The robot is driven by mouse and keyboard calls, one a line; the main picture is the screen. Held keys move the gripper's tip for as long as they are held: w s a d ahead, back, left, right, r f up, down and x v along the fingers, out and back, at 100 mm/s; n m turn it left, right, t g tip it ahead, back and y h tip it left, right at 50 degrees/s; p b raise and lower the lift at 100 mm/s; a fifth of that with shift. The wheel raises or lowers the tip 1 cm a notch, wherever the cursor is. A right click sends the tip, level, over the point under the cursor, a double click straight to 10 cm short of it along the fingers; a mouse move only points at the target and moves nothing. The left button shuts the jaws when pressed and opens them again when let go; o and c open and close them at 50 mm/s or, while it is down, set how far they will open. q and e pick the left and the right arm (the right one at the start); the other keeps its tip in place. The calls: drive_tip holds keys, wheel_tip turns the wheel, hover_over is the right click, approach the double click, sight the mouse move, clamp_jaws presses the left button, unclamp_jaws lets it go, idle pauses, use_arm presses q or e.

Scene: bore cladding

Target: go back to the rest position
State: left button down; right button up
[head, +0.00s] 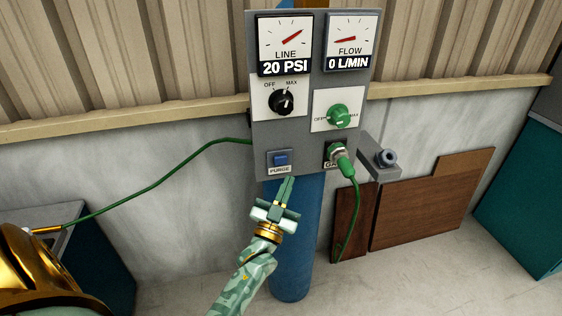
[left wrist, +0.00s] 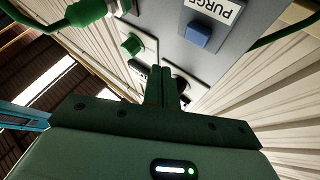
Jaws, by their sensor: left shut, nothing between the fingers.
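My left gripper (head: 287,190) is shut and empty. It is just below the blue PURGE button (head: 281,159) at the foot of the grey control panel (head: 305,95). In the left wrist view its closed fingers (left wrist: 161,84) point up toward the panel, with the PURGE button (left wrist: 198,35) beyond and to the right. Whether the fingertips touch anything cannot be told. My right gripper is not in view.
The panel carries a LINE gauge (head: 290,42) at 20 PSI, a FLOW gauge (head: 350,40) at 0 L/MIN, a black knob (head: 281,101) and a green knob (head: 339,116). A green hose (head: 350,200) hangs from the GAS fitting. A blue cylinder (head: 298,240) stands below.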

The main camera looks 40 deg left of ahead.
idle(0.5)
use_arm(q)
drive_tip(key=d+f+g+h, duration=0.3)
drive_tip(key=f+g, duration=0.3)
drive_tip(key=f, duration=1.1)
drive_tip(key=s+d+f+m+g+h, duration=0.1)
drive_tip(key=s+d+f+g, duration=0.15)
drive_tip(key=s+f, duration=0.55)
drive_tip(key=s+d+f+g+h, duration=0.15)
drive_tip(key=s+f+g, duration=0.3)
drive_tip(key=f, duration=0.65)
drive_tip(key=s+d+f+m+g, duration=0.1)
drive_tip(key=s+f+g, duration=0.2)
drive_tip(key=s+f, duration=0.5)
drive_tip(key=s+d+f+g, duration=0.1)
drive_tip(key=s+f+g, duration=0.25)
drive_tip(key=s, duration=0.85)
drive_tip(key=s+a+f+g, duration=0.1)
drive_tip(key=s, duration=0.9)
drive_tip(key=s+a+f+m+g, duration=0.1)
drive_tip(key=s+g, duration=0.1)
drive_tip(key=s, duration=0.8)
drive_tip(key=shift+s+f+m, duration=0.25)
drive_tip(key=shift+f+m, duration=0.05)
drive_tip(key=shift+w+d+y, duration=0.1)
drive_tip(key=shift+y, duration=0.15)
